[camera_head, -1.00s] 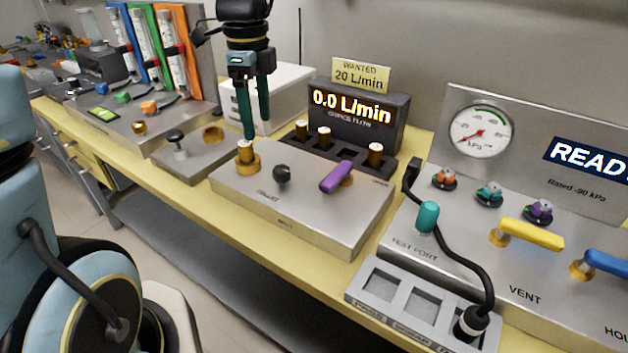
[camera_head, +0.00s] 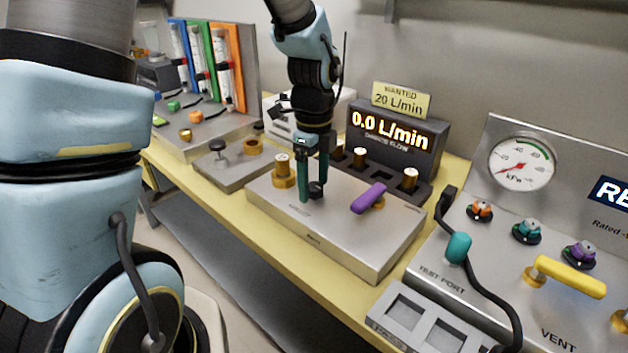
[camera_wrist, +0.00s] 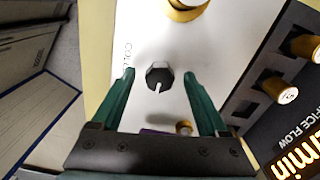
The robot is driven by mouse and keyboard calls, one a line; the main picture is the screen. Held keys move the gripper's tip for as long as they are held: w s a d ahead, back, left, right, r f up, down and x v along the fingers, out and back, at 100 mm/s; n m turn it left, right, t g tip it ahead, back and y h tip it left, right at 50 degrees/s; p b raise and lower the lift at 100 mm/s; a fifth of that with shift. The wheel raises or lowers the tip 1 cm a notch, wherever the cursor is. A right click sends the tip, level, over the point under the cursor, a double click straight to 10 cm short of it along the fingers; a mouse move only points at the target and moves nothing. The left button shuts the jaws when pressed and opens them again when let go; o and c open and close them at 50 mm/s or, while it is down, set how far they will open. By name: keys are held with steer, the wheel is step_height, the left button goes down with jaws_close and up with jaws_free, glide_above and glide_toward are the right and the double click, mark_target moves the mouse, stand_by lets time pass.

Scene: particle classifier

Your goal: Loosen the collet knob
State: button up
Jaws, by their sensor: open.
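The collet knob (camera_wrist: 159,77) is a black faceted knob with a white pointer line, on the top of a silver box (camera_head: 365,245). In the head view the knob (camera_head: 316,189) shows between the fingers of my gripper (camera_head: 314,188). In the wrist view my gripper (camera_wrist: 160,90) is open, with one green finger to each side of the knob and a gap on both sides. I cannot tell how far the fingertips reach down. The lettering beside the knob is partly cut off in the wrist view.
A purple lever (camera_head: 368,198) stands right of the knob and a brass fitting with a cylinder (camera_head: 283,172) stands left. Behind are a rack of brass-coloured cylinders (camera_head: 410,178) and a display (camera_head: 392,133) reading 0.0 L/min. A yellow-handled panel is at right.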

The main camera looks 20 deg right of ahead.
jaws_close()
stand_by(0.7)
